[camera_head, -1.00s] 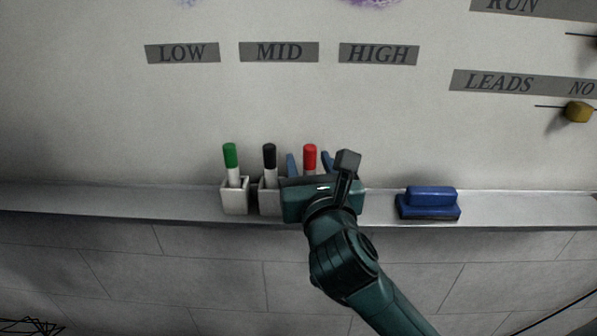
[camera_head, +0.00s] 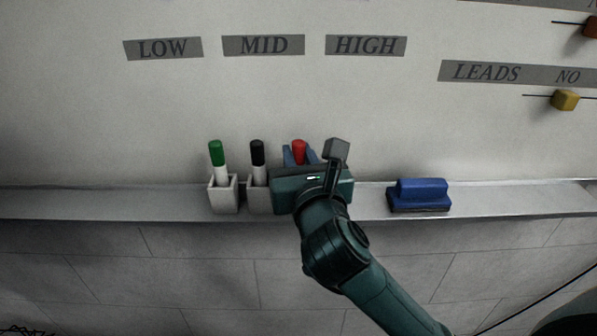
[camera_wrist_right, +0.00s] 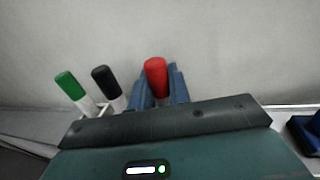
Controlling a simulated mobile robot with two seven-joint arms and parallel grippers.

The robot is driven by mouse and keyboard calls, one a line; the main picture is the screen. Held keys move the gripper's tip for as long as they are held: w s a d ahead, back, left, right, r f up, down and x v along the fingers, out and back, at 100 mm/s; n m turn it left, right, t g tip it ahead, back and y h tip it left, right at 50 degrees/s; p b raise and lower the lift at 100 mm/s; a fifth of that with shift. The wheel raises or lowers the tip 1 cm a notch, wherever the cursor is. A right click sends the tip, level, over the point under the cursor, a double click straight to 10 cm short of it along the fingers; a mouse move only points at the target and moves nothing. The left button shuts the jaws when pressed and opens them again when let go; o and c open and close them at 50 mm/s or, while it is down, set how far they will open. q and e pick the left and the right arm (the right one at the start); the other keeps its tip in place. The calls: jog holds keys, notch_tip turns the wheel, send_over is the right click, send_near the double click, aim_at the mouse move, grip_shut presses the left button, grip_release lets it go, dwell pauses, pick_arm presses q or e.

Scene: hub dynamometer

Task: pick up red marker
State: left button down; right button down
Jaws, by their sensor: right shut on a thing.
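The red marker (camera_head: 299,150) stands at the ledge below the HIGH label, its red cap up. In the head view my right gripper (camera_head: 299,156) is in front of it and hides its lower part. In the right wrist view the red marker (camera_wrist_right: 156,78) is between the two blue fingers of my right gripper (camera_wrist_right: 158,92), which are shut on it. Its lower end and any holder under it are hidden. My left gripper is not in view.
A green marker (camera_head: 217,155) and a black marker (camera_head: 258,154) stand in white holders to the left on the ledge (camera_head: 110,202). A blue eraser (camera_head: 420,194) lies on the ledge to the right. The whiteboard (camera_head: 150,110) rises behind.

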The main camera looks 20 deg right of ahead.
notch_tip(320, 180, up, 10)
jog(key=shift+p, duration=0.75)
dwell(0.3)
